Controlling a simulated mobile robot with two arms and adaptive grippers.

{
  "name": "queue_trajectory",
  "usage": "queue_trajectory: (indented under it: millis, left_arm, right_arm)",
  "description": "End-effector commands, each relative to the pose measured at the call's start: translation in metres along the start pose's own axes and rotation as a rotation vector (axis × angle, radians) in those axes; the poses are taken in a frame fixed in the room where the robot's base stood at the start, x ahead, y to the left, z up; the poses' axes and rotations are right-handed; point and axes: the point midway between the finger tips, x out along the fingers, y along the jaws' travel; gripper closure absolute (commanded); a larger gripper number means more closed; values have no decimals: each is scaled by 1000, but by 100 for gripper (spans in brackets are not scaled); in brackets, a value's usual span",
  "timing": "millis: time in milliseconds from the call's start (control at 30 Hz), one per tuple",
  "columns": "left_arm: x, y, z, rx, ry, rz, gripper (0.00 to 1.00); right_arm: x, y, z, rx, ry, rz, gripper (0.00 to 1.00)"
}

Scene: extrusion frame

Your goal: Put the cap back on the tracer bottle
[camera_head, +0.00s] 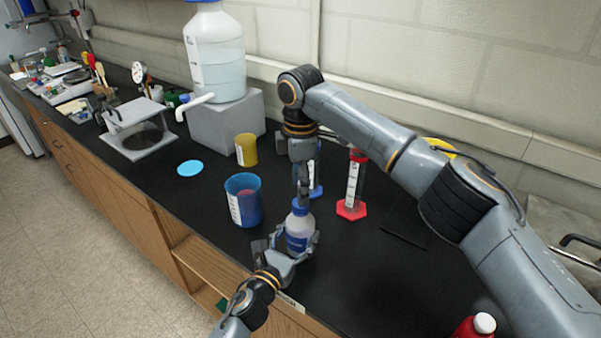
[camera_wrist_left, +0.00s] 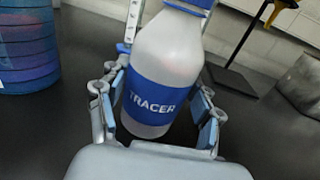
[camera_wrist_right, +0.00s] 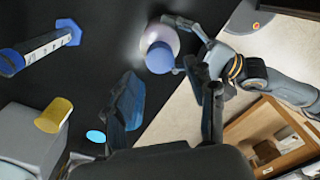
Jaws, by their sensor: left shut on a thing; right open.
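The tracer bottle (camera_head: 299,234) stands upright on the black bench near its front edge, white with a blue label that reads TRACER in the left wrist view (camera_wrist_left: 157,98). My left gripper (camera_head: 290,246) is shut around its body. A blue cap (camera_wrist_right: 160,57) shows on top of the bottle in the right wrist view, and its lower edge shows in the left wrist view (camera_wrist_left: 190,5). How tightly it sits cannot be told. My right gripper (camera_head: 303,190) points down just above the bottle top, open, with nothing visible between its fingers (camera_wrist_right: 170,80).
A blue cup (camera_head: 243,207) stands left of the bottle, with a yellow cup (camera_head: 246,150) and a light-blue disc (camera_head: 190,168) behind. A red-based cylinder (camera_head: 352,187) and a blue-based cylinder (camera_head: 316,183) stand behind the bottle. A carboy (camera_head: 215,60) sits on a grey block (camera_head: 225,125).

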Motion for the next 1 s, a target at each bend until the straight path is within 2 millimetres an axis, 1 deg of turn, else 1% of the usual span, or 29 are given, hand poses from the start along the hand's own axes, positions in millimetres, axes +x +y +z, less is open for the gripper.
queue_trajectory:
  millis: [33,100,300,433,667,700,867,900,967,1000]
  left_arm:
    - [0,0,0,1,1,0,100]
    - [0,0,0,1,1,0,100]
    - [0,0,0,1,1,0,100]
    - [0,0,0,1,1,1,100]
    - [0,0,0,1,1,1,100]
    - [0,0,0,1,1,1,100]
    - [0,0,0,1,1,1,100]
    - [0,0,0,1,1,1,100]
    - [0,0,0,1,1,1,100]
    - [0,0,0,1,1,1,100]
  right_arm:
    - [9,0,0,0,0,-1,45]
    - [20,0,0,0,0,-2,45]
    - [42,0,0,0,1,-1,45]
    - [47,0,0,0,1,0,45]
    - [47,0,0,0,1,0,45]
    - [47,0,0,0,1,1,47]
    - [47,0,0,0,1,1,79]
    - [47,0,0,0,1,1,87]
    - [47,0,0,0,1,1,100]
    - [47,0,0,0,1,1,100]
